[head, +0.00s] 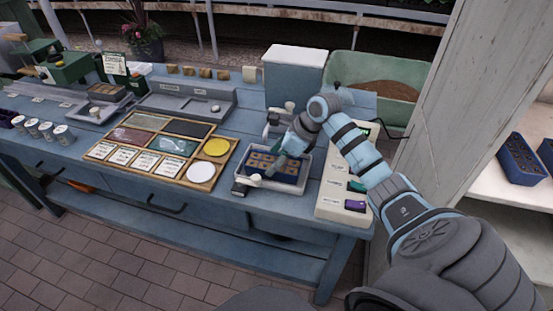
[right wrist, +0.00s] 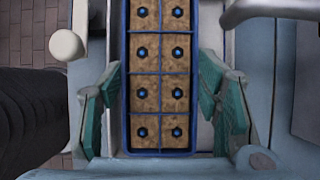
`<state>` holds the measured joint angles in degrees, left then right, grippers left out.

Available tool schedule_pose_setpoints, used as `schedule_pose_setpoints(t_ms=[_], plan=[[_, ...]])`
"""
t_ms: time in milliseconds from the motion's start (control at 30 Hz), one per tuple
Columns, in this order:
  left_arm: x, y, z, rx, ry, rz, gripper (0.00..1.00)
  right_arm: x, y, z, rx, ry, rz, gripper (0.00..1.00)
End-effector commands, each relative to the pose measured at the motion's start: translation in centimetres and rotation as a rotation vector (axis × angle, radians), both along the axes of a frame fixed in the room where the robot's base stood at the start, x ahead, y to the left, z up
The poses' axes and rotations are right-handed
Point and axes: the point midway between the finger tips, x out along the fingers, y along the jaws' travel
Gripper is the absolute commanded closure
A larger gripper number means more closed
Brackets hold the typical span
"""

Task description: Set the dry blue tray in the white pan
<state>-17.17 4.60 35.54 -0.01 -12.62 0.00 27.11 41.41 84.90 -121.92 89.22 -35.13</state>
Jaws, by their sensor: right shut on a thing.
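The blue tray (head: 289,179) has light brown, dry-looking cells. In the right wrist view the tray (right wrist: 160,75) lies lengthwise between my fingers, each cell with a dark blue dot. My right gripper (head: 284,158) is shut on the tray from its two long sides. The tray is within the outline of the white pan (head: 304,181), at the front of the blue bench. Whether it touches the pan floor cannot be told. My right forearm and gripper hide part of the tray and pan. My left gripper is not in view.
A white knob (head: 256,180) is at the pan's left end. A wooden rack of coloured panels (head: 172,146) lies to the left. A pale strip with coloured pieces (head: 334,192) lies to the right. A white-topped bin (head: 294,69) and green soil trough (head: 384,85) stand behind.

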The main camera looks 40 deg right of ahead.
Motion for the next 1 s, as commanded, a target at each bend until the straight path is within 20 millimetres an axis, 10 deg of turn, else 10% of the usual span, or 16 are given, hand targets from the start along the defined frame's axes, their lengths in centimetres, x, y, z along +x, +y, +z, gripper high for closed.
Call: schedule_pose_setpoints(t_ms=[200, 233, 367, 1000], plan=[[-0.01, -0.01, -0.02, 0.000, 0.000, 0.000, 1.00, 0.01, 0.01, -0.02, 0.001, -0.001, 0.000, 0.74], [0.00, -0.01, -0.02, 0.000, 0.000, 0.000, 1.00, 0.01, 0.01, -0.02, 0.001, -0.001, 0.000, 0.41], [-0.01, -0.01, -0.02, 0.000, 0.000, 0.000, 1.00, 0.01, 0.01, -0.02, 0.000, 0.000, 0.000, 0.20], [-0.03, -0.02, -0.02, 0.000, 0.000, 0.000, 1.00, 0.01, 0.00, -0.03, 0.000, 0.000, 0.000, 0.00]])
